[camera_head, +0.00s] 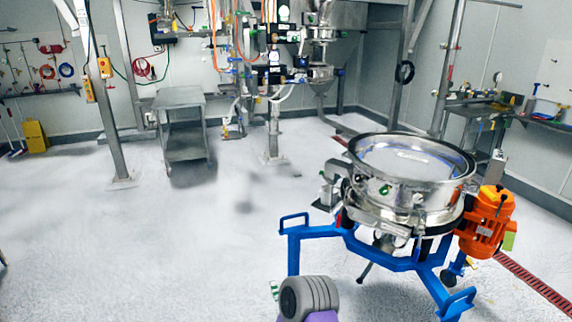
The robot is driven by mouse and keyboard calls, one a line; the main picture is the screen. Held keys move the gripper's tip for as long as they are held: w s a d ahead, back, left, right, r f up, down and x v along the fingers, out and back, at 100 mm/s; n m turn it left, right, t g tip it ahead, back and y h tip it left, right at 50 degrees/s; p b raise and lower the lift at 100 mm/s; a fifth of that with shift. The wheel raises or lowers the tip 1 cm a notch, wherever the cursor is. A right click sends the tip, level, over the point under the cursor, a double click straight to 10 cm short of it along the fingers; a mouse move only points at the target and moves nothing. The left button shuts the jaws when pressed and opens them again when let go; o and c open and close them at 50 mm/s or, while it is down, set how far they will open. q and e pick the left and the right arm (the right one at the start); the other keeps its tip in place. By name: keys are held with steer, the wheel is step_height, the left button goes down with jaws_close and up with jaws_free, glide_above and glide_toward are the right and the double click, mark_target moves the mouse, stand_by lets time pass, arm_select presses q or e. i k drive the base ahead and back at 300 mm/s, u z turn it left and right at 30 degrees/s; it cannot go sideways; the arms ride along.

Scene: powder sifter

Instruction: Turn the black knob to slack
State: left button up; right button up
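The powder sifter (412,190) stands at the right in the head view, a round steel drum with an open top on a blue frame (335,232). An orange motor (487,222) is fixed to its right side. A dark rod-like handle (365,271) sticks out below the drum, toward the front. I cannot pick out a black knob for certain; small fittings around the drum are too small to tell.
A grey ribbed part with purple below it (308,297) is at the bottom, in front of the frame; I cannot tell what it is. A steel cart (180,98) stands back left. A red floor grate (537,284) runs at right. The floor at left is clear.

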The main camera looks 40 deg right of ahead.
mark_target(359, 178)
steer(key=z, duration=0.4)
steer(key=i, duration=1.35)
steer(key=z, duration=1.1)
